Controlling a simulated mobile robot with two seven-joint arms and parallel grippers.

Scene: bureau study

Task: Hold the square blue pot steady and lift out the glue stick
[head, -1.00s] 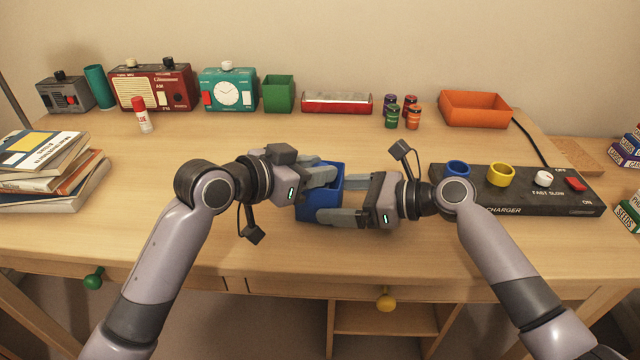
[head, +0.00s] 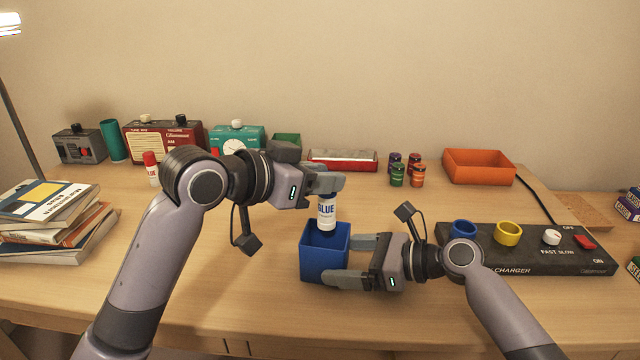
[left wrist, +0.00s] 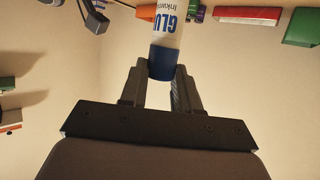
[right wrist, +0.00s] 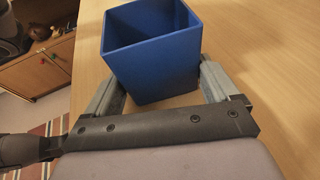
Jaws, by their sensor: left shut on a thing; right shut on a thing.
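The square blue pot (head: 325,262) stands upright on the desk. My right gripper (head: 342,261) is shut on it, with one finger on each side; the right wrist view also shows the pot (right wrist: 155,60) between the fingers, with no stick visible in its opening. My left gripper (head: 328,182) is above the pot, shut on the blue-capped end of the white glue stick (head: 326,212). The stick hangs upright, its lower end over the pot's opening in the head view. The left wrist view shows the glue stick (left wrist: 166,38) between the fingers.
A black charger board (head: 525,255) with blue and yellow rings lies to the right. A red-capped glue stick (head: 151,168) stands behind my left arm. Books (head: 55,225) are stacked at the left. Several small jars (head: 407,170) and an orange tray (head: 478,165) stand at the back.

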